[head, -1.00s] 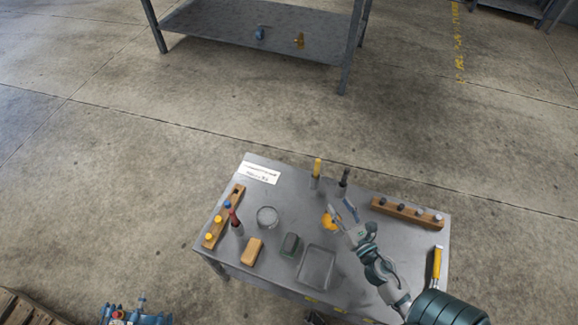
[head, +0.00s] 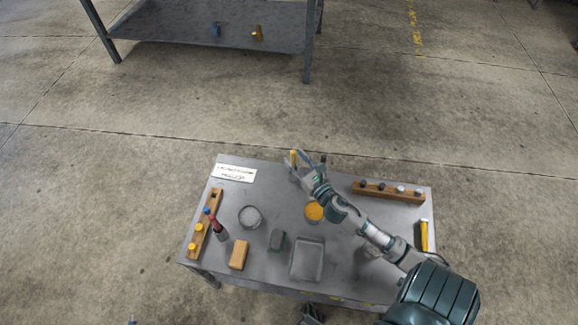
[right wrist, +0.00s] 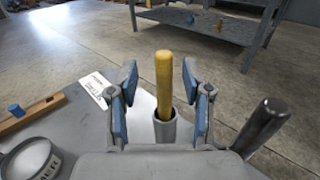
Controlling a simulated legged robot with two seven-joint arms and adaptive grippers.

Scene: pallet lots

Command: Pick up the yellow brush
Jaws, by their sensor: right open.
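The yellow brush (right wrist: 164,80) stands upright in a grey cup (right wrist: 165,129), with only its yellow handle showing above the rim. In the head view the yellow brush (head: 293,156) is near the table's far edge, partly covered by my right gripper (head: 298,160). In the right wrist view my right gripper (right wrist: 160,88) is open, its blue-padded fingers on either side of the handle with gaps on both sides. The handle is not gripped.
A dark-handled tool (right wrist: 266,122) stands close to the right of the brush. The grey table (head: 345,230) also holds a wooden block with knobs (head: 388,192), a yellow round dish (head: 314,212), a tray (head: 307,260) and a yellow-handled tool (head: 424,236).

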